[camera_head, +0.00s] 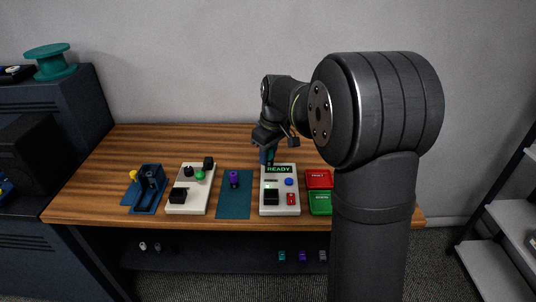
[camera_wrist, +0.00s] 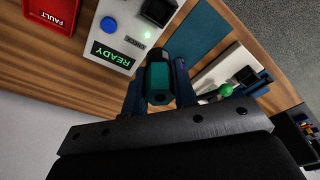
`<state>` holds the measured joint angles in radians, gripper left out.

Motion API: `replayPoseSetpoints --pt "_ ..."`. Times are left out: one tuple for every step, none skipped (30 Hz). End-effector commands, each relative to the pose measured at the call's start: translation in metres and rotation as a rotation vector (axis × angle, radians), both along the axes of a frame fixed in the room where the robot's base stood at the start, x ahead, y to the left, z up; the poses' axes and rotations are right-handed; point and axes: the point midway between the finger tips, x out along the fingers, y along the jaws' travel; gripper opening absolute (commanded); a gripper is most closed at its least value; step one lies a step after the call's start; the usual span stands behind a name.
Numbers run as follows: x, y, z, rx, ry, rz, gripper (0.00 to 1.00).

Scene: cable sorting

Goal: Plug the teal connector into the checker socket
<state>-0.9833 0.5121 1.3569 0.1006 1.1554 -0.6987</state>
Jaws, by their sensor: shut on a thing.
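The checker (camera_head: 267,207) is a white box with a green READY display (camera_head: 279,169), a blue button and a red part. Its black socket block (camera_head: 271,196) is at the near left of its face; a black block (camera_wrist: 158,11) also shows at the top of the wrist view. My gripper (camera_head: 266,160) is over the checker's far left edge. The connector is apart from the socket block.
A teal mat (camera_head: 234,207) with a purple connector (camera_head: 234,178) lies left of the checker. Further left are a white box (camera_head: 186,208) with a green knob and a blue holder (camera_head: 147,205). Red (camera_head: 318,178) and green (camera_head: 320,202) bins stand right.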

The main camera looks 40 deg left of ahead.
Motion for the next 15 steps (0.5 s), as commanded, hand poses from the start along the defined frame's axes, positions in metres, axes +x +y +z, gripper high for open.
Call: replayPoseSetpoints --pt "-0.001 -0.001 -0.002 -0.001 0.001 0.0 0.02" --pt "-0.001 -0.003 -0.006 -0.002 0.002 0.0 0.02" --pt "-0.002 -0.005 -0.012 -0.003 0.003 -0.001 0.02" --pt "-0.003 -0.007 -0.017 -0.003 0.003 -0.001 0.02" --pt "-0.004 -0.01 -0.023 -0.004 0.004 0.0 0.02" --pt "-0.005 -0.013 -0.029 -0.003 0.003 -0.002 0.02" --pt "-0.006 -0.015 -0.034 -0.003 0.003 -0.002 0.02" --pt "-0.007 -0.016 -0.038 -0.002 0.002 -0.002 0.02" --pt "-0.008 -0.018 -0.042 -0.002 0.003 -0.002 0.02" --pt "-0.008 -0.019 -0.044 -0.001 0.002 -0.002 0.02" --pt "-0.008 -0.02 -0.046 0.0 0.001 -0.001 0.02" --pt "-0.009 -0.02 -0.047 0.0 0.001 -0.001 0.02" --pt "-0.008 -0.02 -0.048 0.0 0.001 -0.001 0.02" --pt "-0.009 -0.02 -0.049 0.0 0.001 -0.001 0.02" --pt "-0.009 -0.02 -0.051 0.0 0.001 -0.001 0.02"
